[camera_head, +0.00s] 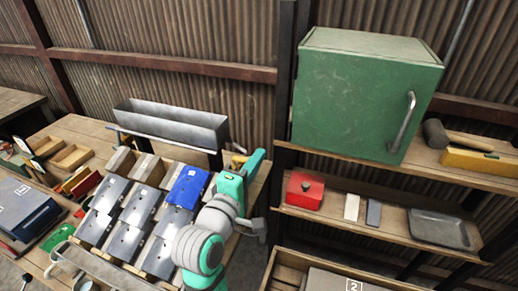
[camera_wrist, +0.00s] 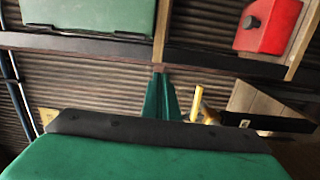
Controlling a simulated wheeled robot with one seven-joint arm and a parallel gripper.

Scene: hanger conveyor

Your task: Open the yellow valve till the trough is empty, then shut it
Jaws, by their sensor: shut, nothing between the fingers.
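The trough (camera_head: 170,125) is a long grey metal channel on a stand at the back of the bench, against the corrugated wall. I cannot tell its contents. The yellow valve (camera_head: 238,160) is a small yellow part just right of the trough's right end, partly hidden by my arm. In the wrist view a yellow lever (camera_wrist: 197,104) stands upright just right of my gripper (camera_wrist: 161,82). My gripper is shut and empty, its green fingers together. It appears beside the lever, apart from it in the picture; contact is not clear.
Several grey boxes and a blue box (camera_head: 187,187) fill the bench before the trough. To the right, shelves carry a green cabinet (camera_head: 360,95), a red box (camera_head: 305,190), a grey tray (camera_head: 438,229) and a mallet (camera_head: 455,139). A dark shelf edge crosses the wrist view.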

